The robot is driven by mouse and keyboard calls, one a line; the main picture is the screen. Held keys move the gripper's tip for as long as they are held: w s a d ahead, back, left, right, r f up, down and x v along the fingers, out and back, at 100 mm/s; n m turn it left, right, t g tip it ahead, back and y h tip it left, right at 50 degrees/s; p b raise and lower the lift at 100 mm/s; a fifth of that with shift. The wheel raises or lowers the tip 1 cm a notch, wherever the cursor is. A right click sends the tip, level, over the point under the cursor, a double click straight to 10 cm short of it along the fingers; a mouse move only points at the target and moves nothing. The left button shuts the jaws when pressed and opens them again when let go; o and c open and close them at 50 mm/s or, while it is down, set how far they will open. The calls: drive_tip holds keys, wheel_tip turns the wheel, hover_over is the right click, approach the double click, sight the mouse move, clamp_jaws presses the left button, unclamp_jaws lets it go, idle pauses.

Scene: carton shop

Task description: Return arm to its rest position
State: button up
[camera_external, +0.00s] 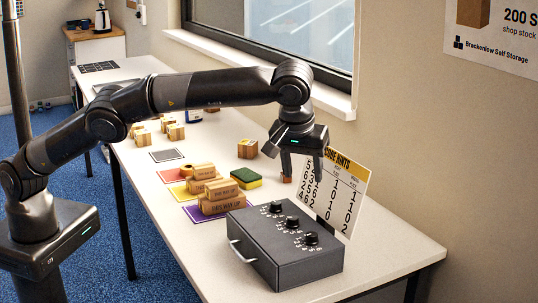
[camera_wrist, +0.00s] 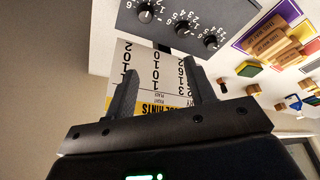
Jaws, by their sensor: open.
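My arm reaches over the white table from the left in the external view, bent down at the wrist. My gripper (camera_external: 302,178) hangs above the table in front of the code hints card (camera_external: 345,190). In the wrist view my gripper (camera_wrist: 160,68) has its two fingers spread apart with nothing held between them. The card (camera_wrist: 150,60) shows behind and between the fingers, partly hidden by them. Whether a finger touches the card I cannot tell.
A dark box with dials (camera_external: 290,248) stands at the table's near end. Stacked cartons (camera_external: 222,197) lie on coloured mats to its left, with a green and yellow sponge (camera_external: 246,178) beside them. A window (camera_external: 290,25) and wall border the right side.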

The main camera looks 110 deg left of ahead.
drive_tip(key=s+a+r+m+t+h, duration=0.1)
drive_tip(key=s+a+r+m+h, duration=0.2)
drive_tip(key=s+r, duration=0.6)
drive_tip(key=s+r+m+t, duration=0.1)
drive_tip(key=s+r+m, duration=0.1)
drive_tip(key=s, duration=0.5)
drive_tip(key=s+r+m+t, duration=0.1)
drive_tip(key=s+r+m, duration=0.15)
drive_tip(key=s, duration=0.45)
drive_tip(key=s+d+f+m, duration=0.3)
drive_tip(key=s+f, duration=0.1)
drive_tip(key=s, duration=0.5)
drive_tip(key=s+d+f+m+t, duration=0.1)
drive_tip(key=s+d+f+m, duration=0.2)
drive_tip(key=s, duration=0.7)
drive_tip(key=s+d+f+m+t, duration=0.1)
drive_tip(key=s+d+f+m, duration=0.1)
drive_tip(key=s, duration=0.8)
wheel_tip(320, 180, down, 3)
drive_tip(key=shift+s+d+r+m+h, duration=0.15)
drive_tip(key=shift+d+m+h, duration=0.25)
drive_tip(key=shift+m, duration=0.45)
